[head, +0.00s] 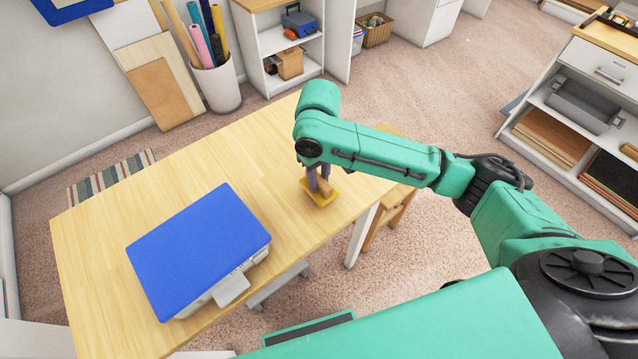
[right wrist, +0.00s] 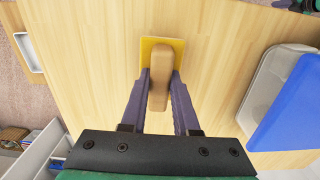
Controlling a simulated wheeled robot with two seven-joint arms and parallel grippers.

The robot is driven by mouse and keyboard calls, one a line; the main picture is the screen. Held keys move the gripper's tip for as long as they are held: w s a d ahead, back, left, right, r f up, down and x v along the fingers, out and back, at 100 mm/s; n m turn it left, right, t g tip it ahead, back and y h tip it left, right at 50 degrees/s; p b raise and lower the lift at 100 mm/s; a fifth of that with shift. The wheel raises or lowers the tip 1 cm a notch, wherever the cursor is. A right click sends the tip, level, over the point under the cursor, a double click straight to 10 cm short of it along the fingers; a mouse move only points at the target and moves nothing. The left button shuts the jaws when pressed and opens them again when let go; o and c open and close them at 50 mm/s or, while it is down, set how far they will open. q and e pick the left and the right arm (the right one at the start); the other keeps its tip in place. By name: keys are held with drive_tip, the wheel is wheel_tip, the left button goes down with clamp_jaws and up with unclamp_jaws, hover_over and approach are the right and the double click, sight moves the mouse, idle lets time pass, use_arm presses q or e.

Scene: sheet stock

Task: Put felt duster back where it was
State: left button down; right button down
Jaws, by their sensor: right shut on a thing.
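The felt duster (head: 320,193) has a yellow base and a tan wooden handle. In the head view it is at the right part of the wooden table (head: 130,225), near the table's edge. My right gripper (head: 319,184) points down over it and is shut on its handle. In the right wrist view the duster (right wrist: 159,62) shows between the two purple fingers of the gripper (right wrist: 160,88). I cannot tell whether its base touches the table top. My left gripper is not in view.
A box with a blue lid (head: 200,245) stands on the table left of the duster. A wooden chair (head: 387,222) is beside the table's right edge. A white bin (head: 217,88) with rolls and a white shelf (head: 290,45) stand behind. The table's far left is bare.

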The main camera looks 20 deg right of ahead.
sight(319, 178)
drive_tip(key=shift+f, duration=1.25)
drive_tip(key=c, duration=0.7)
unclamp_jaws()
drive_tip(key=shift+f, duration=0.1)
drive_tip(key=shift+o, duration=0.2)
wheel_tip(319, 178, up, 12)
drive_tip(key=shift+r, duration=0.2)
drive_tip(key=shift+f, duration=0.1)
